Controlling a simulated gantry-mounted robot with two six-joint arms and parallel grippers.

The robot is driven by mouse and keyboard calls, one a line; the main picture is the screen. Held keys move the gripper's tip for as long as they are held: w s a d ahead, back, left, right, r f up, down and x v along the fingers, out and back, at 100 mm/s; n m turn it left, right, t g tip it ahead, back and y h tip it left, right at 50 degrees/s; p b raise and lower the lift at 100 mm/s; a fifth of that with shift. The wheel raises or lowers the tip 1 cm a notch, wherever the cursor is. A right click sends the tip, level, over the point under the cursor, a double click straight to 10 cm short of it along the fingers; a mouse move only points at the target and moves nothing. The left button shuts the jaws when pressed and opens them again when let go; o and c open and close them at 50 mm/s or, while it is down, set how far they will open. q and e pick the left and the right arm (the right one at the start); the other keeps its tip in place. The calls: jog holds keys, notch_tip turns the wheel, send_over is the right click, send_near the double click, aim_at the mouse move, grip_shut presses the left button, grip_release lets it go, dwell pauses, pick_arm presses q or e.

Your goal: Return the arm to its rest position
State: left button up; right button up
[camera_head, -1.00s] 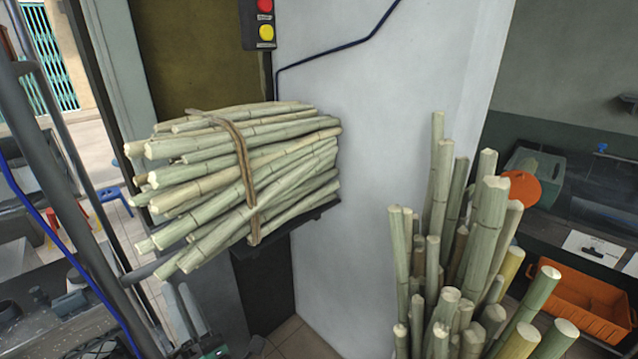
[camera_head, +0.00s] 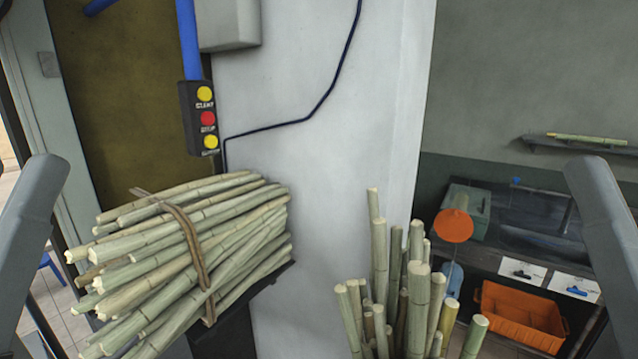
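Neither gripper shows in the head view. Two thick grey bars, which look like links of my own arms, rise symmetrically at the left and right edges of the picture. Their lower ends run out of the frame, so I cannot see where the grippers are or whether they are open or hold anything.
A tied bundle of sugarcane (camera_head: 185,255) rests on a dark shelf at left. Loose canes (camera_head: 410,300) stand upright at bottom centre. A control box (camera_head: 202,118) with yellow and red buttons hangs above the bundle. An orange crate (camera_head: 518,314) sits at right.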

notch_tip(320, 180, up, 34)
jog(key=p, duration=3)
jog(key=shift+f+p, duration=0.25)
jog(key=shift+p, duration=0.05)
